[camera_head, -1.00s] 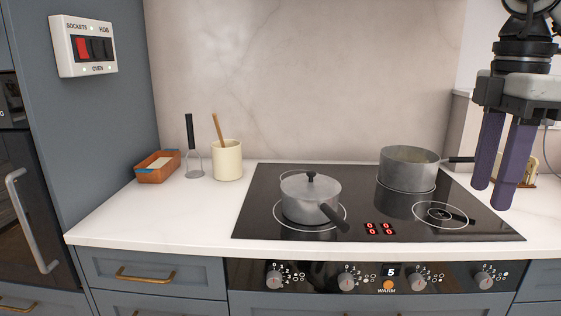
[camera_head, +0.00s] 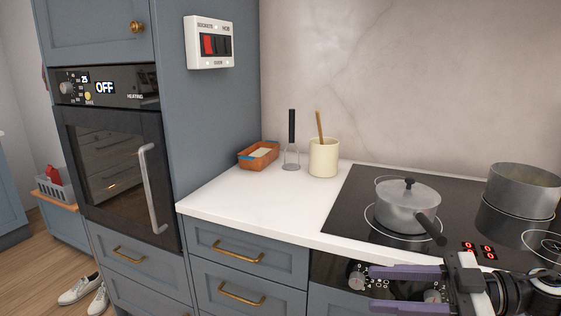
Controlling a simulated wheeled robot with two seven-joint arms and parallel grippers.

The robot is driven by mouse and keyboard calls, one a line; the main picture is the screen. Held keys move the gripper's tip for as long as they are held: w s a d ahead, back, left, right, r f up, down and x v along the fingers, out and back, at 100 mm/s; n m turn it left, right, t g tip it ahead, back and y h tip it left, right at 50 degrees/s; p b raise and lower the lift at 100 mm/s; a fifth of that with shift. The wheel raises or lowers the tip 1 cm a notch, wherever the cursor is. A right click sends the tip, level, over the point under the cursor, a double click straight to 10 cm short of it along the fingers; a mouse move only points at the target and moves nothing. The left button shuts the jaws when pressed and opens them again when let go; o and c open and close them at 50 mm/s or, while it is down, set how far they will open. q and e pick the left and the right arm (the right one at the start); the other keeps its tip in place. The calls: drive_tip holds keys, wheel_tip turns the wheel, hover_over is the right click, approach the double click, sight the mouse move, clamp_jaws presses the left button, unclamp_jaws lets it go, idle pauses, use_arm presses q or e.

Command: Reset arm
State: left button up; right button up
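My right gripper (camera_head: 408,288) is at the lower right, in front of the hob's control panel. Its two purple fingers point left and stand apart with nothing between them. It partly hides the knobs of the panel. My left gripper is not in view.
A lidded pot (camera_head: 407,208) and an open pot (camera_head: 524,190) stand on the black hob (camera_head: 346,215). A cream utensil jar (camera_head: 323,158), a masher (camera_head: 292,145) and a terracotta dish (camera_head: 258,155) stand on the white counter (camera_head: 250,205). A wall oven (camera_head: 118,165) is at left; shoes (camera_head: 80,290) lie on the floor.

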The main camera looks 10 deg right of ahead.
wheel_tip(320, 180, down, 18)
drive_tip(key=a+m+t+h, duration=0.1)
drive_tip(key=m+t+h, duration=0.75)
drive_tip(key=m, duration=0.25)
drive_tip(key=s+a+f+m+g+h, duration=0.1)
drive_tip(key=s+a+f+g+h, duration=0.1)
drive_tip(key=s+f, duration=0.6)
drive_tip(key=s+a+f+m+g+h, duration=0.1)
drive_tip(key=s+a+f+g, duration=0.4)
drive_tip(key=s+a+f, duration=0.2)
wheel_tip(320, 180, down, 3)
drive_tip(key=shift+s+a+r+h, duration=0.1)
drive_tip(key=shift+s+a+h, duration=0.05)
drive_tip(key=shift+s+h, duration=0.2)
